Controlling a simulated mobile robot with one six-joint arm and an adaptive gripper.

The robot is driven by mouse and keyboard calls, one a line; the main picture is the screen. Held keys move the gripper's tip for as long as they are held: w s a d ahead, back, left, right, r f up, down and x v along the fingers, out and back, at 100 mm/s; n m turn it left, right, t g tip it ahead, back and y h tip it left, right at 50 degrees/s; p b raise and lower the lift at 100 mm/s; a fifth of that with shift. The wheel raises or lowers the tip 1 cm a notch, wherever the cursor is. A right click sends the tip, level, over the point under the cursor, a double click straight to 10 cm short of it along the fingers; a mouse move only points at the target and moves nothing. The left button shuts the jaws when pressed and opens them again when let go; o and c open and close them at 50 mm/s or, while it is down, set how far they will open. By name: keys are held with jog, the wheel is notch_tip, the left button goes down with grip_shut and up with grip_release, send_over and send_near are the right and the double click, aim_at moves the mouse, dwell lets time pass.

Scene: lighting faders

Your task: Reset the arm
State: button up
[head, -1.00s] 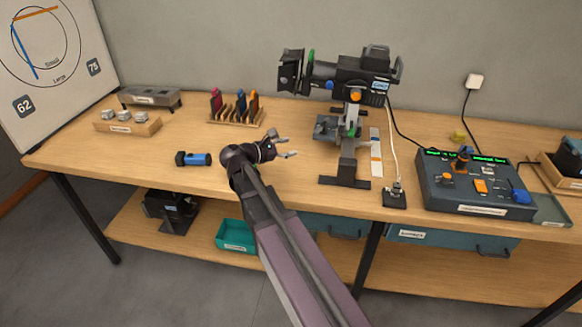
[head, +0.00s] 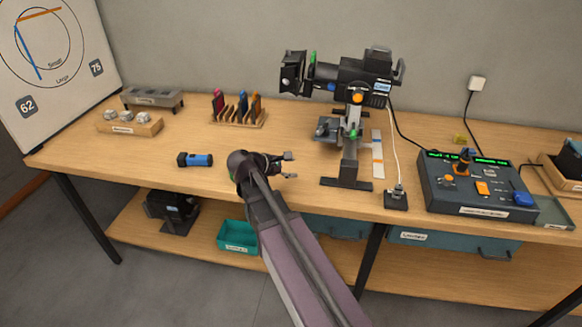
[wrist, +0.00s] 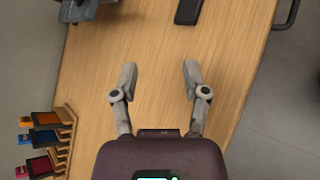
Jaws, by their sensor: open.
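My gripper (head: 289,165) is open and empty above the wooden table (head: 330,205), in the middle of the head view. Its two grey fingers also show spread apart in the wrist view (wrist: 158,80), with only bare tabletop between them. My arm reaches in from the bottom of the head view. The gripper is to the right of a blue and black cylinder (head: 195,160) and to the left of the stand of a black stage light (head: 350,80). It touches neither.
A slotted wooden rack (head: 238,119) with coloured pieces stands behind the gripper. A fader console (head: 475,190) is at the right, with a cable nearby. A wooden block (head: 130,127) holds small grey parts at the left. A teal tray (head: 238,237) sits on the lower shelf.

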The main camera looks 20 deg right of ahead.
jog(key=shift+s+a+f+y, duration=0.1)
jog(key=shift+s+f+y, duration=0.1)
jog(key=shift+s+y, duration=0.15)
jog(key=s+a+f+m+g+y+p, duration=0.2)
jog(key=s+a+f+m+y+p, duration=0.2)
jog(key=s+a+m+y, duration=0.7)
jog(key=shift+s+a+f+m+p, duration=0.15)
jog(key=shift+s+a+m+p, duration=0.45)
jog(key=shift+s+a, duration=0.45)
jog(key=shift+d+y, duration=0.1)
jog(key=shift+y, duration=0.15)
